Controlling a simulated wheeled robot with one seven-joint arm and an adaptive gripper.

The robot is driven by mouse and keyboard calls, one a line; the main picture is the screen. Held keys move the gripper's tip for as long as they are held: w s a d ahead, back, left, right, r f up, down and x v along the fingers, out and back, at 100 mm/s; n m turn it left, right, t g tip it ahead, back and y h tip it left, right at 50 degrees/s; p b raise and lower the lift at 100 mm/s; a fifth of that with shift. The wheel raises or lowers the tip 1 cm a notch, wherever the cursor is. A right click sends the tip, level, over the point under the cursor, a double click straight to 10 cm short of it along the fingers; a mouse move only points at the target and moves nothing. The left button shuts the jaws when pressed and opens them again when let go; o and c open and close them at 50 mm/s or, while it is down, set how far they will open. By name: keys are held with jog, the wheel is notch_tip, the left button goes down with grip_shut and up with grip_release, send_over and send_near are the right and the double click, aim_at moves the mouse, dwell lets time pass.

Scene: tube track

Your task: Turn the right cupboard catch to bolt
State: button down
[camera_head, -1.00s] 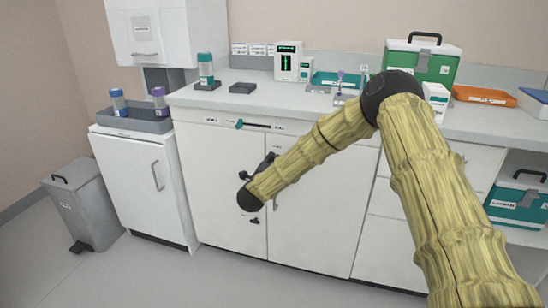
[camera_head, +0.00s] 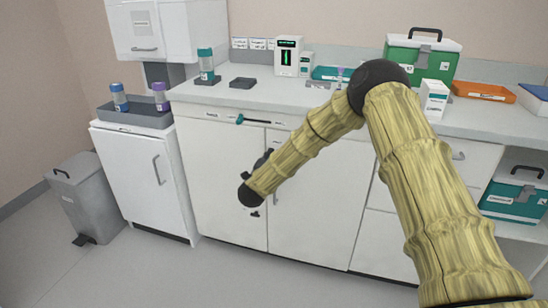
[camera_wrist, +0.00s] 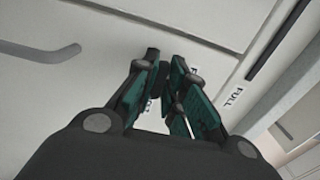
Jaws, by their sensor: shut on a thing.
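The white cupboard (camera_head: 222,185) stands under the counter with two doors side by side. My gripper (camera_head: 264,158) is at the door front near the seam between them, partly hidden by my forearm in the head view. In the wrist view my gripper (camera_wrist: 172,70) has its dark fingers with teal pads close together against the white front. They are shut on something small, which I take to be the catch. The fingers hide nearly all of it, so its turn angle cannot be read. A printed label (camera_wrist: 232,97) lies to the right of the fingers.
A curved grey handle (camera_wrist: 40,50) is left of the gripper in the wrist view. A slider with a teal knob (camera_head: 240,119) sits above the doors. A white fridge (camera_head: 140,185) and a grey bin (camera_head: 90,205) stand left. The floor in front is clear.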

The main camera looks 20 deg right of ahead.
jog(key=c, duration=1.5)
grip_release()
jog(key=v, duration=1.2)
